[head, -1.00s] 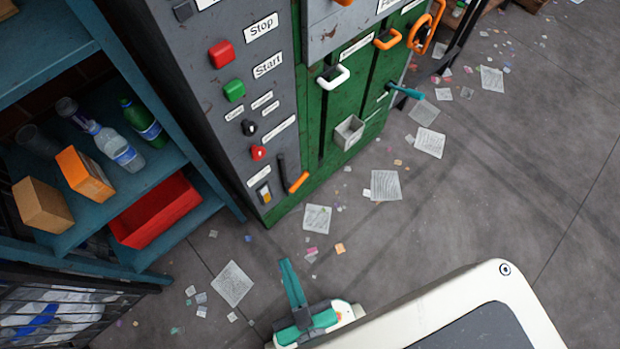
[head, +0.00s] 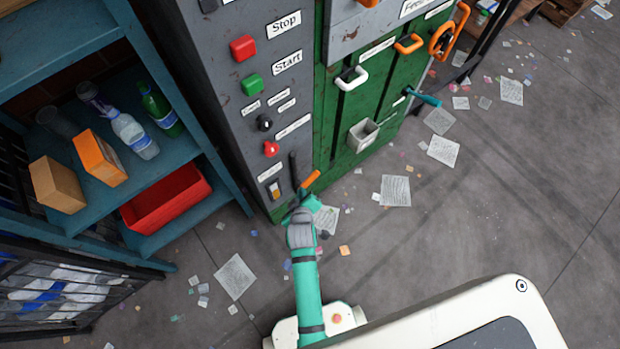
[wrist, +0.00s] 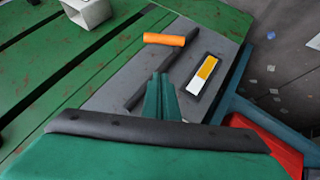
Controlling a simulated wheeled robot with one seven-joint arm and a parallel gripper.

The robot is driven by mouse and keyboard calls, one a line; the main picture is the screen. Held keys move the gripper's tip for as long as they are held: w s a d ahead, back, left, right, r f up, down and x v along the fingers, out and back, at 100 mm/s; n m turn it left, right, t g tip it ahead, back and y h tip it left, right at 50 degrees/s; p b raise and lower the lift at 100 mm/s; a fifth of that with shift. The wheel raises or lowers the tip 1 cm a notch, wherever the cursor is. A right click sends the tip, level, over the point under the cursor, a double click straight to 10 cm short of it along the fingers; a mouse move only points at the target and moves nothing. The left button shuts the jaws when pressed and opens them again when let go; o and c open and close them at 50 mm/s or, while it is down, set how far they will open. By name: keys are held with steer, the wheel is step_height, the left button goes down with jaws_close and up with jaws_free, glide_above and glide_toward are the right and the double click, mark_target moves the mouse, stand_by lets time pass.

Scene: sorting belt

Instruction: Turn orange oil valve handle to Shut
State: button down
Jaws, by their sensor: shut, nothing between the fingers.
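The oil valve handle is a dark lever with an orange grip (head: 310,180), low on the grey panel of the machine. My gripper (head: 301,203) is just below the handle in the head view, close to the panel. In the wrist view its teal fingers (wrist: 161,80) are together and empty, pointing at the dark bar below the orange grip. I cannot tell whether they touch it. A yellow and white gauge (wrist: 202,75) sits beside the bar.
Above the handle are a red knob (head: 271,148), a black knob (head: 265,123) and green and red buttons. A grey box (head: 362,134) juts from the green front to the right. A blue shelf (head: 165,160) with bottles stands at left. Paper scraps litter the open floor.

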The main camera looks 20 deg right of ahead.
steer(key=w+d, duration=0.1)
steer(key=w, duration=0.1)
glide_above(309, 183)
steer(key=a, duration=0.2)
steer(key=shift+n, duration=0.3)
step_height(309, 183, down, 8)
steer(key=shift+r, duration=0.2)
steer(key=shift+s+d+f, duration=0.1)
steer(key=shift+d+f, duration=0.65)
steer(key=shift+f, duration=0.25)
steer(key=shift+d+f, duration=0.35)
steer(key=shift+f, duration=0.25)
steer(key=shift+g, duration=0.3)
